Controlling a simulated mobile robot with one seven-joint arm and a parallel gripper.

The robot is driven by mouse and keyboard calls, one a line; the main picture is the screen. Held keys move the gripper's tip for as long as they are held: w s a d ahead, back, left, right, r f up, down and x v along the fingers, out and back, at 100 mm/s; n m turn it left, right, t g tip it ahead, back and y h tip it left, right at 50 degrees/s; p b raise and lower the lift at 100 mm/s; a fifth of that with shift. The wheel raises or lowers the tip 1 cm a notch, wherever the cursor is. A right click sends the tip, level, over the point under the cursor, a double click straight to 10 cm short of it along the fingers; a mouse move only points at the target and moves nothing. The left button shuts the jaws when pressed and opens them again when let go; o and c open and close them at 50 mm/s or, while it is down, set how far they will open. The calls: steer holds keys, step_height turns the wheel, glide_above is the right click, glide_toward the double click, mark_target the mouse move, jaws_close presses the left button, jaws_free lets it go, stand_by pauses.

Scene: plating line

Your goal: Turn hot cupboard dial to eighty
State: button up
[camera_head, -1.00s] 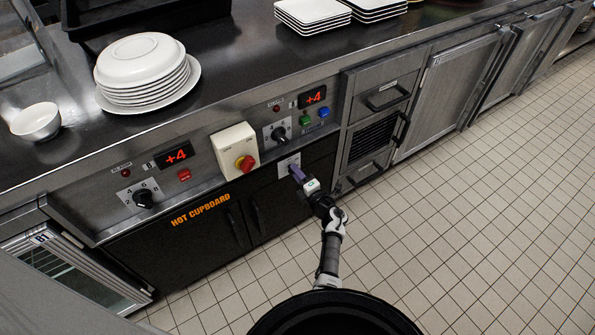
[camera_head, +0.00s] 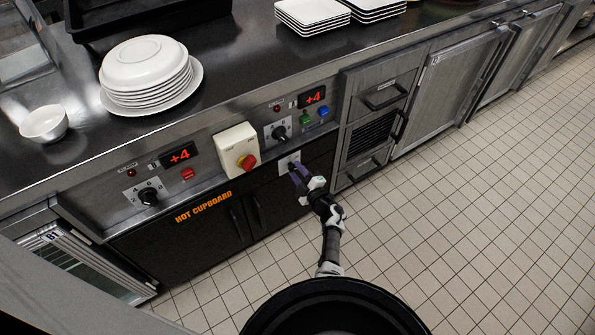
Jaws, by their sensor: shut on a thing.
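The hot cupboard is the black two-door unit (camera_head: 190,232) with orange lettering under the steel counter. A small pale plate (camera_head: 284,159) with a dark dial (camera_head: 291,163) sits above the right part of its black front. My gripper (camera_head: 296,172), with purple fingers, is at this plate and shut on the dial. The fingers cover part of the dial, and its pointer and the numbers are too small to read.
Other dials are on the panel at the left (camera_head: 148,197) and upper right (camera_head: 279,132). Stacked plates (camera_head: 150,75) stand on the counter. The tiled floor at right is clear.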

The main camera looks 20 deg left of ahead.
stand_by(0.4)
steer(key=o, duration=0.9)
steer(key=shift+o, duration=0.2)
steer(key=v, duration=1.4)
steer(key=shift+p, duration=0.4)
steer(key=shift+a, duration=0.1)
